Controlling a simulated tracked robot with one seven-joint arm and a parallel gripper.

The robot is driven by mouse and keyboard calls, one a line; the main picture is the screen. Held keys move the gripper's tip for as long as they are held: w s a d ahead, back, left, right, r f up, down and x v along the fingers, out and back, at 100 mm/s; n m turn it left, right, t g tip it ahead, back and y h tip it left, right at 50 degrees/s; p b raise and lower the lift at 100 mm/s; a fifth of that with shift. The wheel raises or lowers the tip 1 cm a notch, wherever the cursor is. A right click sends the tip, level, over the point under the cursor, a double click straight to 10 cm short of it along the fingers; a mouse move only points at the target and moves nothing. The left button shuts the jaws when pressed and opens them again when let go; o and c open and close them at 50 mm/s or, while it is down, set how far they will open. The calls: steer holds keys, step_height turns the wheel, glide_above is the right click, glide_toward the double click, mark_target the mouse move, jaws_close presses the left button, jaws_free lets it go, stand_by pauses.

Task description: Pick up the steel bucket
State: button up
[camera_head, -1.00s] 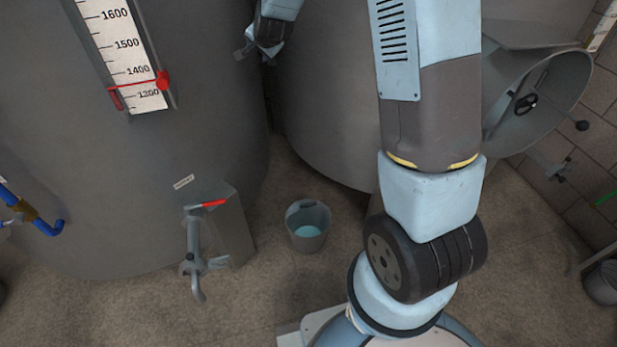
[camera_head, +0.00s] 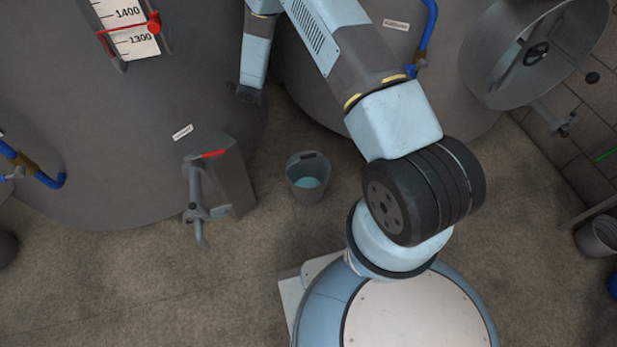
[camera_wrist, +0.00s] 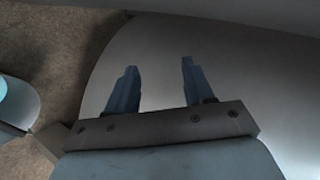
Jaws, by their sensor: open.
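The steel bucket (camera_head: 308,184) stands upright on the floor between the tanks, grey with pale blue liquid inside and a grip at its rim. In the head view, the dark end of my arm with my gripper (camera_head: 250,96) hangs up and left of the bucket, apart from it, against the left tank. Its fingers are hard to make out there. In the wrist view my gripper (camera_wrist: 158,66) is open and empty, its two blue fingers in front of a smooth grey surface. A pale blue shape in a grey rim is cut off at the left edge; I cannot tell whether it is the bucket.
A round open hatch (camera_head: 535,50) is at upper right. Another grey bucket (camera_head: 600,236) stands at the right edge. Floor in front is clear.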

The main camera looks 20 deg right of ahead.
steer(key=s+f+m+h, duration=0.2)
steer(key=s+f, duration=0.2)
steer(key=f, duration=0.7)
steer(key=m+h, duration=0.4)
steer(key=h, duration=0.1)
glide_toward(309, 157)
steer(key=x, duration=1.1)
steer(key=shift+a+f, duration=0.15)
steer(key=shift+f, duration=0.15)
steer(key=shift+c, duration=0.2)
steer(key=c, duration=0.9)
jaws_close()
steer(key=shift+s, duration=0.1)
